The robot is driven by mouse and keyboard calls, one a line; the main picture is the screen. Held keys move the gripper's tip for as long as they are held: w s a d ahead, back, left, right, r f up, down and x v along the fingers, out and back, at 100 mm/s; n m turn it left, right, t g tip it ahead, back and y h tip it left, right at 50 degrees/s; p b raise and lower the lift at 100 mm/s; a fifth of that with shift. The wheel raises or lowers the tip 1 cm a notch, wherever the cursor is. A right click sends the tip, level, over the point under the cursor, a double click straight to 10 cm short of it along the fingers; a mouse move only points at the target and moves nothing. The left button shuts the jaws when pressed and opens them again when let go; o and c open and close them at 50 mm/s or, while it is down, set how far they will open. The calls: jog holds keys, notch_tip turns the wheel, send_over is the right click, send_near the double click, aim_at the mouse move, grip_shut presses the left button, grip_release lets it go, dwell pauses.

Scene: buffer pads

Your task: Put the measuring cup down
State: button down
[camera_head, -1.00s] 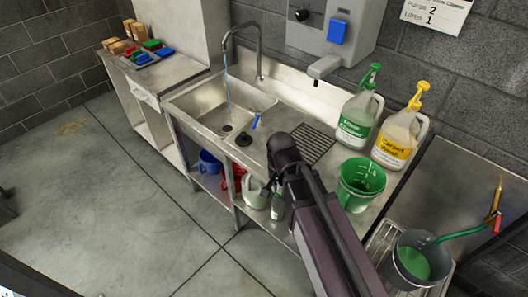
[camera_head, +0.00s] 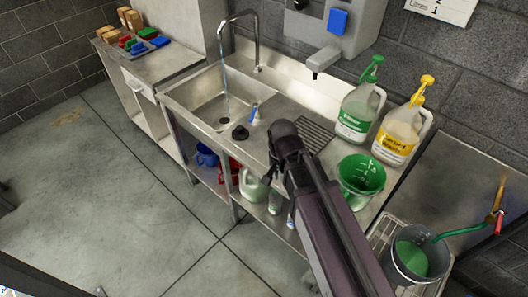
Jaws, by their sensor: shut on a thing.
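A green see-through measuring cup (camera_head: 362,173) with pale scale marks is at the right end of the steel counter, below the two cleaner bottles. It looks upright. My dark arm crosses in front of its left side, so I cannot tell whether its base touches the counter. My arm rises from the bottom of the view to a dark joint over the counter's front edge. I cannot make out my gripper's fingers; my own arm hides that area.
A green-topped bottle (camera_head: 356,112) and a yellow-topped bottle (camera_head: 400,135) stand behind the cup. A bucket of green liquid (camera_head: 418,262) is at lower right. Water runs into the sink (camera_head: 205,105) at left. A drain grille (camera_head: 316,134) lies beside my arm.

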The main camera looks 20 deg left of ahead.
jog(key=shift+a+f, duration=0.1)
jog(key=a+f+n+b, duration=0.3)
jog(key=a+f+b, duration=0.4)
jog(key=a, duration=0.3)
jog(key=shift+w+f+b, duration=0.25)
jog(key=shift+f+b, duration=0.15)
jog(key=shift+b, duration=0.1)
jog(key=w+a, duration=0.1)
jog(key=w, duration=0.3)
jog(key=w+a+f+b, duration=0.1)
jog(key=w+a, duration=0.1)
jog(key=w, duration=0.3)
jog(key=w+a, duration=0.1)
jog(key=w, duration=0.4)
jog(key=shift+a+f, duration=0.2)
jog(key=shift+a, duration=0.1)
jog(key=shift+w+a, duration=0.15)
jog(key=shift+w, duration=0.25)
jog(key=shift+w+f+b, duration=0.2)
jog(key=shift+f+b, duration=0.4)
jog(key=shift+b, duration=0.15)
jog(key=shift+f+b, duration=1.2)
jog(key=shift+b, duration=0.05)
